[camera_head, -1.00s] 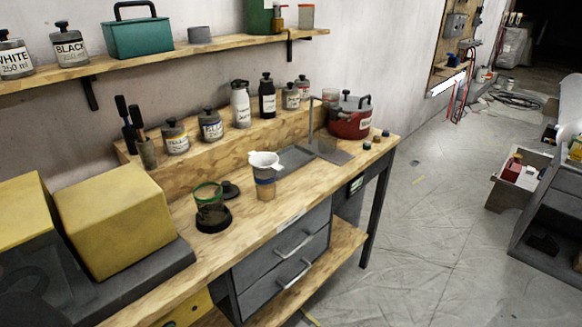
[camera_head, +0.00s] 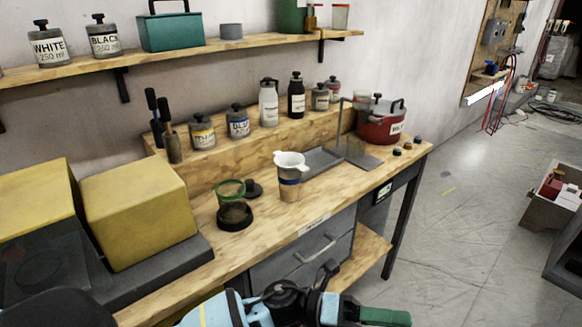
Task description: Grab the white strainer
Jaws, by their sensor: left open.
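My left gripper (camera_head: 385,316) is at the bottom edge of the head view, in front of the bench drawers and apart from the strainer. It is open and partly cut off by the frame. My right gripper is not in view.
A green-rimmed glass (camera_head: 231,192) on a black round base stands left of the cup. A grey tray (camera_head: 318,162) and a red pot (camera_head: 376,125) are to the right. Yellow boxes (camera_head: 138,215) fill the left bench. Bottles line the raised back ledge.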

